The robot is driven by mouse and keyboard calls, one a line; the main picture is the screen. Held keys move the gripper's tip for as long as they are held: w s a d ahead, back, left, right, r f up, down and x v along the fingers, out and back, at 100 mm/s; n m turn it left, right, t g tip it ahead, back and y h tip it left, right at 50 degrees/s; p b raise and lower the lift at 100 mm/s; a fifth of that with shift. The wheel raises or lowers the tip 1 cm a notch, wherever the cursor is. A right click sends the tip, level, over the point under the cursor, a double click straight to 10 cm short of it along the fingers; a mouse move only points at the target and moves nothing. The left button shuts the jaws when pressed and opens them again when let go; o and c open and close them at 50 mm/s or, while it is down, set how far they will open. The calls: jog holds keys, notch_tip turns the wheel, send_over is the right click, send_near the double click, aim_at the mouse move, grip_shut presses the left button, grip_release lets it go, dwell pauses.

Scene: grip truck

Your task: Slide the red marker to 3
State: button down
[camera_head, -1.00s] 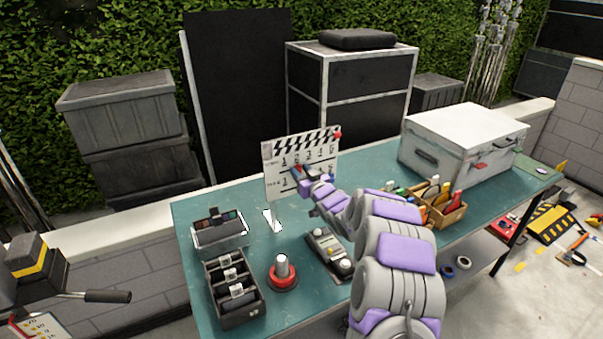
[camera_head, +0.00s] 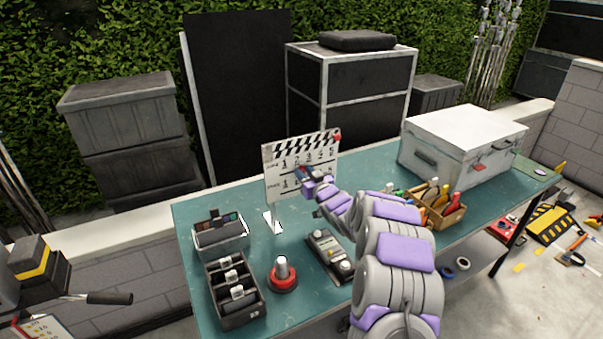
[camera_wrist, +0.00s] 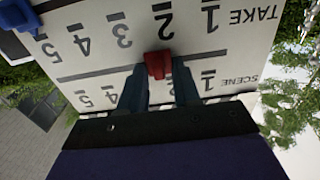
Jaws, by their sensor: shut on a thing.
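The white clapperboard (camera_head: 272,187) stands upright on the teal table, with two rows of numbers. In the wrist view the board (camera_wrist: 232,40) appears upside down, with SCENE and TAKE rows. The red marker (camera_wrist: 158,64) sits on the slot line beside the SCENE numbers, seemingly between 2 and 3. My gripper (camera_wrist: 158,75) is shut on the red marker, with one dark finger on each side. A blue marker (camera_wrist: 20,15) is at the far end of the other slot, past 5. My gripper also shows against the board in the head view (camera_head: 306,176).
A white case (camera_head: 462,140) and a wooden tool box (camera_head: 451,216) stand to the right. A black divided box (camera_head: 240,318), a red-based knob (camera_head: 283,275) and a grey control box (camera_head: 330,255) lie at the front. The table behind the board's right side is clear.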

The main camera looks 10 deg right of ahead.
jog(key=d+p, duration=0.1)
jog(key=w+d+p, duration=0.1)
jog(key=d, duration=0.1)
jog(key=shift+d+r, duration=0.1)
jog(key=shift+r, duration=0.05)
jog(key=c, duration=1.2)
grip_release()
jog(key=shift+o, duration=0.2)
jog(key=p+v, duration=0.2)
jog(key=v, duration=1.5)
jog(key=shift+s, duration=0.15)
